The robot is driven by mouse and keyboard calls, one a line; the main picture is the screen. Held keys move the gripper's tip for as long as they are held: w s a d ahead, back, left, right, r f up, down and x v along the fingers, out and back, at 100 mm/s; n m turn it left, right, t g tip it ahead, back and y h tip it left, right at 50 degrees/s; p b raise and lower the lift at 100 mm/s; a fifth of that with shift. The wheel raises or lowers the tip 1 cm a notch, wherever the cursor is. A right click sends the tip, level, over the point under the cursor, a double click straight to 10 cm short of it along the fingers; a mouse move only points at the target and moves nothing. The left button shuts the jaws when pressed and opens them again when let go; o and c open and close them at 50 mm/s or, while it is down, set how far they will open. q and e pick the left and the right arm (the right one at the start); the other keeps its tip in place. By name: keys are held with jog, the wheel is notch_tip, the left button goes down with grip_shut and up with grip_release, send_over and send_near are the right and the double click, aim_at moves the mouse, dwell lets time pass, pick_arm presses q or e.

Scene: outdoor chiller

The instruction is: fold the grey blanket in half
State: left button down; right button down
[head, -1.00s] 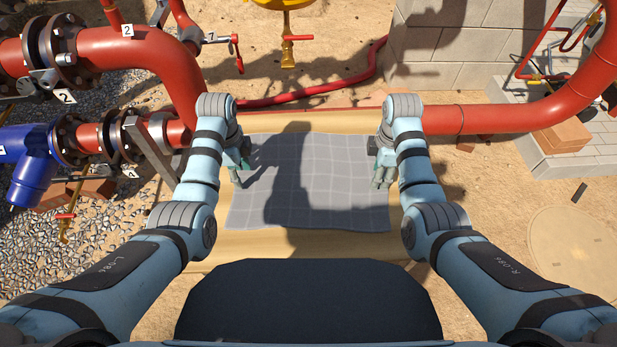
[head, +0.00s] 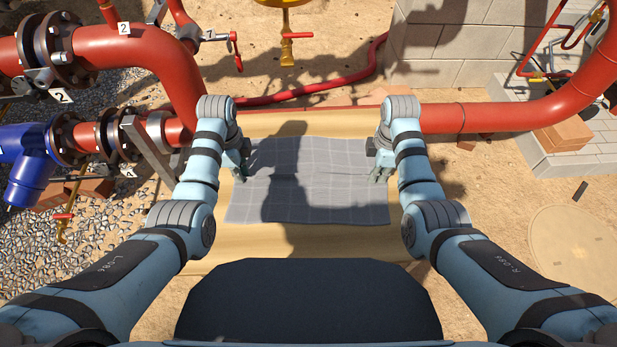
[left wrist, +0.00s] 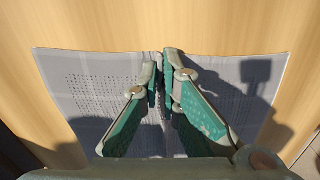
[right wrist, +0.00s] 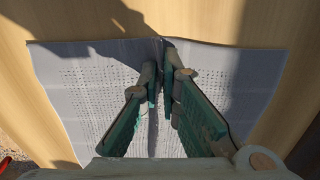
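The grey blanket (head: 330,205) with a pale grid lies spread on a wooden table. My left gripper (head: 240,172) is at the middle of its left edge and my right gripper (head: 378,173) at the middle of its right edge. In the left wrist view the fingertips (left wrist: 161,64) are close together, with the blanket (left wrist: 105,85) gathered between them. The right wrist view shows the same pinch (right wrist: 159,72) on the blanket (right wrist: 90,80). A faint crease runs across the blanket between the grippers. The cloth exactly between the fingertips is partly hidden.
The wooden table (head: 300,242) has bare strips in front of and behind the blanket. Red pipes (head: 480,118) run behind the table, and a blue pipe (head: 35,165) stands at the left. My shadow falls across the blanket.

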pick_arm(q)
jog(key=shift+s+f, duration=0.1)
pick_arm(e)
jog(key=shift+s+f, duration=0.1)
